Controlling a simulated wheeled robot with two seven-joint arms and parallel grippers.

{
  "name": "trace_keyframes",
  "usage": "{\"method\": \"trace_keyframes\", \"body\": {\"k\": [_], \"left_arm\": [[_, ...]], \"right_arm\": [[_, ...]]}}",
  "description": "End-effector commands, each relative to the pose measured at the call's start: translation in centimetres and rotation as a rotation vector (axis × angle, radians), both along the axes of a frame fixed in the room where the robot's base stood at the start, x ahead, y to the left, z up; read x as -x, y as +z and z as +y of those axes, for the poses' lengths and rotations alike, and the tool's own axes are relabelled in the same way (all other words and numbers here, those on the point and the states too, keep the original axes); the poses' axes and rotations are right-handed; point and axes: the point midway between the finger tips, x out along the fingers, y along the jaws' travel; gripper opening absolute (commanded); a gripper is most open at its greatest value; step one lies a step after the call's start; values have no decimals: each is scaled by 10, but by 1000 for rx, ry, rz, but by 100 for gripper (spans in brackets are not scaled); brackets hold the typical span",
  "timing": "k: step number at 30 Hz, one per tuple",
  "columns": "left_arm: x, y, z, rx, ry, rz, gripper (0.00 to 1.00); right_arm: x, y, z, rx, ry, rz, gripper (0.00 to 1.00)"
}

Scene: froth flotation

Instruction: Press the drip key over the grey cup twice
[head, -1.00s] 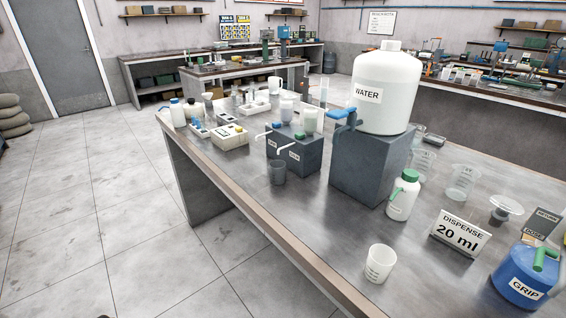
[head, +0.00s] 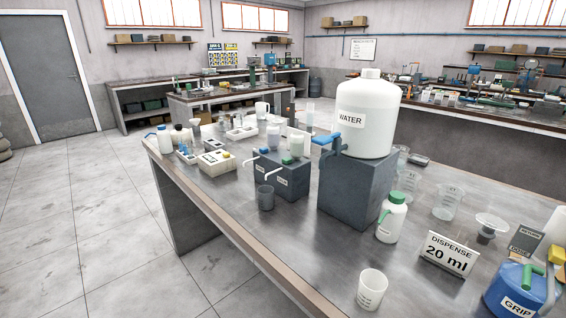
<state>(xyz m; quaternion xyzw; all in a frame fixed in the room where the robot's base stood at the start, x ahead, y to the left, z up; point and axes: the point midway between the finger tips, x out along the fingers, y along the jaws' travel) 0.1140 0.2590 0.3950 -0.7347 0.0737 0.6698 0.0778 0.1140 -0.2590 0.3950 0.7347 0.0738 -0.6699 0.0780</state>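The grey cup (head: 265,198) stands upright on the steel bench, in front of a dark grey two-spout drip block (head: 290,187). It appears to be below the block's right white spout (head: 273,173). A blue key (head: 256,154) shows on the left of the block and a green key (head: 287,160) on the right. Pale containers (head: 297,145) stand on the block above the keys. The liquid inside the grey cup cannot be made out. Neither gripper shows in the head view.
A white WATER tank (head: 365,122) on a dark block stands right of the drip block. A green-capped bottle (head: 392,219), a white beaker (head: 371,290), a "DISPENSE 20 ml" sign (head: 447,256) and a blue GRIP can (head: 515,292) stand nearer. Bare bench lies in front of the cup.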

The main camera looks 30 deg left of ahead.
Motion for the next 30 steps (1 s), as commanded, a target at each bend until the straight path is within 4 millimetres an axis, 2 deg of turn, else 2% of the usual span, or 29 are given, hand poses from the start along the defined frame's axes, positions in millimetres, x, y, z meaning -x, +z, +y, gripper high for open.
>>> {"method": "trace_keyframes", "body": {"k": [13,14,15,20,21,30], "left_arm": [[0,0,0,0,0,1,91],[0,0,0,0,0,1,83],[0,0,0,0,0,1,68],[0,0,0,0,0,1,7],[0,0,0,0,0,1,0],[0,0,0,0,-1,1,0]], "right_arm": [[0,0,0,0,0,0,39],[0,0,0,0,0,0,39],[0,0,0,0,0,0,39],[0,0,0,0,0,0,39],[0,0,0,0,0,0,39],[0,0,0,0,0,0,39]]}}
